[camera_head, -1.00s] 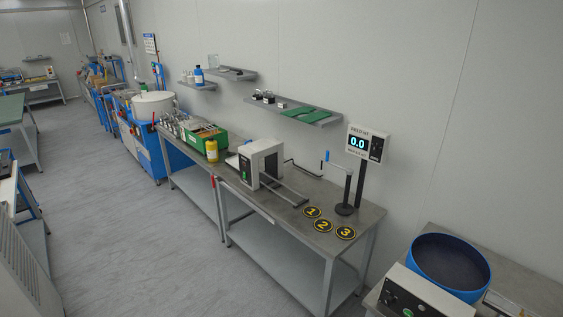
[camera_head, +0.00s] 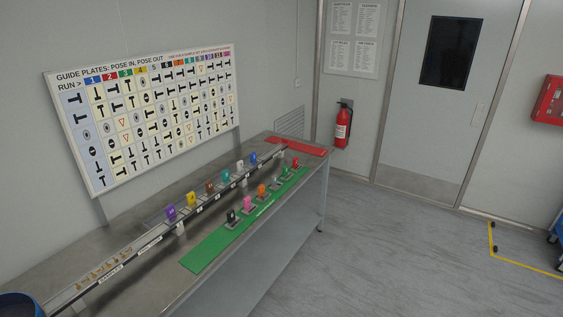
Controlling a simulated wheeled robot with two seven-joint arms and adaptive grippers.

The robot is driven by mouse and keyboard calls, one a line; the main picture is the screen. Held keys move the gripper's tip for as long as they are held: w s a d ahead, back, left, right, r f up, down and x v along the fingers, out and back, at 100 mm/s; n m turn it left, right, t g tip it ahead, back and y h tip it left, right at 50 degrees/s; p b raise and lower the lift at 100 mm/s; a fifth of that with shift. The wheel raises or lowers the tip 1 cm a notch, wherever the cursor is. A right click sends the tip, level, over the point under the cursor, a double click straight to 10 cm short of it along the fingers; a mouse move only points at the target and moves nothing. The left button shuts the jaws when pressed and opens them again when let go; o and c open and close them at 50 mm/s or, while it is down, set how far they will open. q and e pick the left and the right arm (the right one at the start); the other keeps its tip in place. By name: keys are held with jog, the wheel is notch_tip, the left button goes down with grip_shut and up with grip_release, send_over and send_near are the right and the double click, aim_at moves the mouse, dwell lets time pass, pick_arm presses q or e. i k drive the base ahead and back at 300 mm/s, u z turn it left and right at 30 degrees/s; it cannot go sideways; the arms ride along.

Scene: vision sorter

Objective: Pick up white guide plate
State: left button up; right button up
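The white guide plate (camera_head: 240,166) stands upright on the long rail (camera_head: 150,243) on the steel bench, between a teal plate (camera_head: 225,176) and a blue plate (camera_head: 253,158). It is small and far off, so its details cannot be made out. Brown (camera_head: 209,188), yellow (camera_head: 192,199) and purple (camera_head: 171,212) plates stand nearer along the same rail. Neither of my grippers is in view.
A green strip (camera_head: 205,255) in front of the rail holds black (camera_head: 231,215), pink (camera_head: 248,203), orange (camera_head: 261,191) and other plates. A red mat (camera_head: 300,146) lies at the bench's far end. A pose chart (camera_head: 68,95) hangs behind. The floor right of the bench is clear.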

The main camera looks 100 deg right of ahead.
aim_at(242, 171)
jog(key=z, duration=3.15)
jog(key=i, duration=0.65)
jog(key=z, duration=0.5)
jog(key=i, duration=2)
jog(key=u, duration=0.1)
